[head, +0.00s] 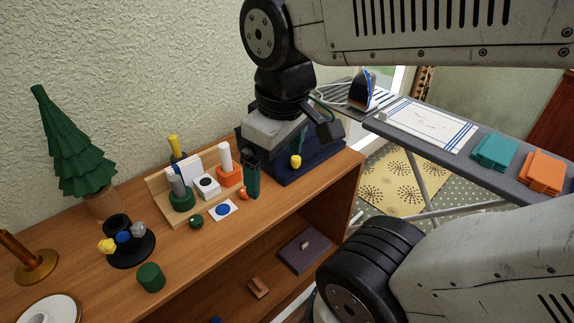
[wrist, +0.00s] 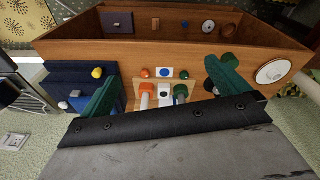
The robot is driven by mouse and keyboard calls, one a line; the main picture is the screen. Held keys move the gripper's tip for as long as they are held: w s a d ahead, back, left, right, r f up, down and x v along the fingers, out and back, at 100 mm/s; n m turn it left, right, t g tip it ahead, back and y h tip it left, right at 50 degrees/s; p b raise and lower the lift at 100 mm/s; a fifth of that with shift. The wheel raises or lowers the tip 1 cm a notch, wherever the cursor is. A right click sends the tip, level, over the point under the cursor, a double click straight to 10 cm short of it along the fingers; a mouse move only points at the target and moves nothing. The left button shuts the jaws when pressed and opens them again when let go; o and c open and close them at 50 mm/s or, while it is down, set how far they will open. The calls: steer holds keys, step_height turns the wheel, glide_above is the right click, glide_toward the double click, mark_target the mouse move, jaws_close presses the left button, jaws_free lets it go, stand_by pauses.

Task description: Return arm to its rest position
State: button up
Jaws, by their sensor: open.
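My gripper (head: 277,160) hangs over the wooden shelf top, with its two green fingers apart and nothing seen between them. My arm reaches across the top and lower right of the head view. I cannot tell how far the fingers are above the surface.
The shelf top (head: 205,245) holds a wooden rack (head: 160,192) with pegs, a green tree (head: 70,145), a black dish (head: 130,250) and a green cylinder (head: 151,277). An ironing board (head: 440,150) with an iron (head: 362,90) and folded cloths stands at right.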

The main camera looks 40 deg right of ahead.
steer(key=s+m, duration=0.2)
steer(key=m, duration=0.1)
steer(key=shift+s, duration=0.35)
stand_by(0.8)
